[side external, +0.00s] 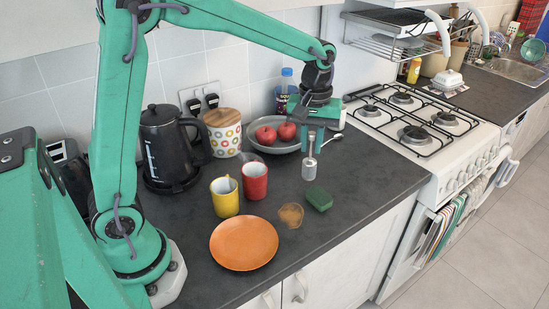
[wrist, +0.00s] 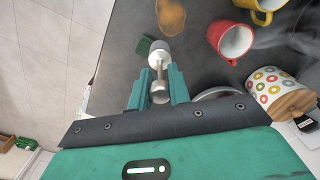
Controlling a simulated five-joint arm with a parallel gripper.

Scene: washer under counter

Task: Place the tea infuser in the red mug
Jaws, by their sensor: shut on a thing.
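The red mug (side external: 255,181) stands upright on the dark counter, just right of the yellow mug (side external: 225,197). In the wrist view the red mug (wrist: 234,41) is at the upper right, its mouth visible. My gripper (side external: 312,144) is shut on the tea infuser (side external: 309,170), a silver-grey cylinder on a thin stem. The infuser hangs upright below my fingers, to the right of the red mug and apart from it. The wrist view shows the infuser (wrist: 160,54) with its stem and knob between the fingertips (wrist: 159,85). The inside of the red mug is partly hidden in the side view.
A grey bowl with apples (side external: 266,135) sits behind my gripper. A green sponge (side external: 318,198), a brown patch (side external: 291,215) and an orange plate (side external: 244,243) lie in front. A patterned canister (side external: 223,133) and black kettle (side external: 170,145) stand left; the stove (side external: 425,135) is right.

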